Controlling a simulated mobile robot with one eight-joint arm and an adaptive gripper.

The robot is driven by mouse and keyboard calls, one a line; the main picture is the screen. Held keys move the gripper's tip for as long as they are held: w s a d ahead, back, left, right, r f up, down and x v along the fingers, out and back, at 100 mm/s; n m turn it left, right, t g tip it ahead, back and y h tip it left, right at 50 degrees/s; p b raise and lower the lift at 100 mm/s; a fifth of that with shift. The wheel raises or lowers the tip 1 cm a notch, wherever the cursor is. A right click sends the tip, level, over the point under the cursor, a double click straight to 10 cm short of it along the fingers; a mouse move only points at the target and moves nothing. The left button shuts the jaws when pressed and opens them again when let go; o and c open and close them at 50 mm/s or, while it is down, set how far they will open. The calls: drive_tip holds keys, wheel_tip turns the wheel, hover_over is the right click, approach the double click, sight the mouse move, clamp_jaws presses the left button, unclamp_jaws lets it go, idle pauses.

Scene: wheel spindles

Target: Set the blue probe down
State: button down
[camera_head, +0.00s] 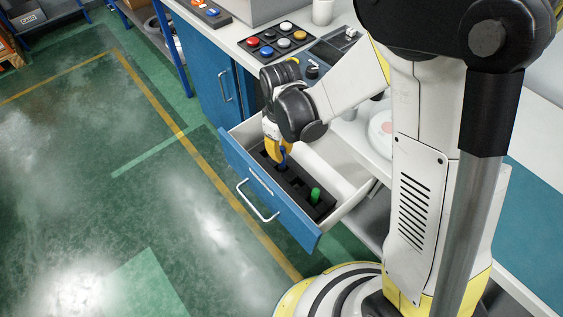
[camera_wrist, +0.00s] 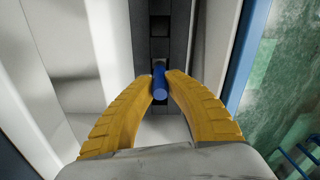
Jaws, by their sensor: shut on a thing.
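The blue probe (camera_head: 283,160) is gripped between the yellow fingers of my gripper (camera_head: 277,157), over the open drawer. In the wrist view the blue probe (camera_wrist: 159,86) shows end-on between both fingertips (camera_wrist: 160,82). Below it is a black slotted rack (camera_head: 294,186) lying along the drawer's front side; the rack also shows in the wrist view (camera_wrist: 160,48) with square slots. I cannot tell whether the probe's lower end is inside a slot. A green probe (camera_head: 315,195) stands in the rack's near end.
The drawer (camera_head: 286,223) is pulled out from the blue cabinet, with empty white floor behind the rack. On the counter are a panel of coloured buttons (camera_head: 277,40), a white cup (camera_head: 322,11) and a dark tray (camera_head: 335,46). The green floor in front is clear.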

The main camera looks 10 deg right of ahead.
wheel_tip(320, 180, down, 4)
drive_tip(key=shift+f+b, duration=0.15)
drive_tip(key=shift+b, duration=1.05)
drive_tip(key=c, duration=1.4)
unclamp_jaws()
